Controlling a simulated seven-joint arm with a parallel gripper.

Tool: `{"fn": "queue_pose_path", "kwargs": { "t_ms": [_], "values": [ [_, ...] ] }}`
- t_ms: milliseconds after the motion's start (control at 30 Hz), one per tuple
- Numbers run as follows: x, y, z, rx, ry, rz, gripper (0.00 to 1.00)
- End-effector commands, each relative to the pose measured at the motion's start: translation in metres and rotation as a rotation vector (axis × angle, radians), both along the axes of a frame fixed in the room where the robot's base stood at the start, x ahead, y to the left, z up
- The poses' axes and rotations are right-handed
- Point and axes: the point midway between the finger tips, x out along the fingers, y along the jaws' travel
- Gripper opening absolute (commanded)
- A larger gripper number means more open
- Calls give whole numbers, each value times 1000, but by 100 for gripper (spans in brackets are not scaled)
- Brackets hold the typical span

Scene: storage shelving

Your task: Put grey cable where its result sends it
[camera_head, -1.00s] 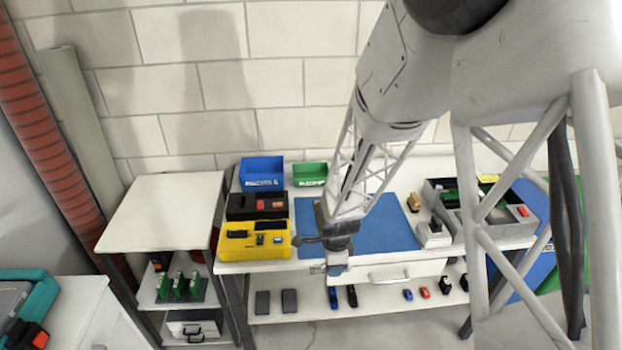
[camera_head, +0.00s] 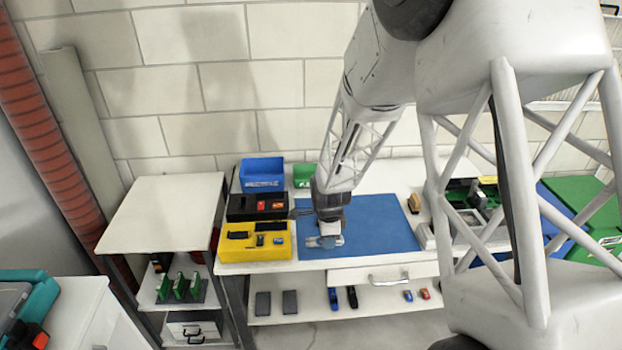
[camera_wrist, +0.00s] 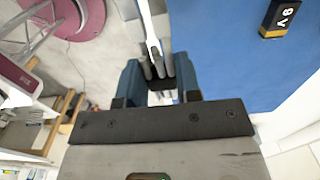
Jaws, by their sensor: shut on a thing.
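My gripper (camera_head: 325,241) is over the front left part of the blue mat (camera_head: 385,225) on the white bench. In the wrist view my gripper (camera_wrist: 157,92) is shut, with the short grey cylindrical ends of what looks like the grey cable (camera_wrist: 158,66) between its two blue-grey fingers. The rest of the cable is hidden or too small to make out. To the left are a yellow bin (camera_head: 280,251), a black bin (camera_head: 236,214), a blue bin (camera_head: 262,181) and a green bin (camera_head: 302,183) partly behind my arm.
The wrist view shows a black block with an orange end (camera_wrist: 281,19) on the blue surface. A brown-and-tan block (camera_head: 414,203) is right of the mat. A bare-topped white shelf (camera_head: 165,215) stands left. My arm hides much of the bench's right side.

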Motion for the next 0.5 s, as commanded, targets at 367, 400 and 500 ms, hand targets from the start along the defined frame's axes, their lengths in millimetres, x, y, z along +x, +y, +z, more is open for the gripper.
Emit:
{"fn": "queue_pose_path", "kwargs": {
  "t_ms": [367,400,500],
  "values": [
    [94,3,12,0,-2,-1,8],
    [103,4,13,0,-1,-1,8],
    [126,4,15,0,-1,-1,8]
  ]
}}
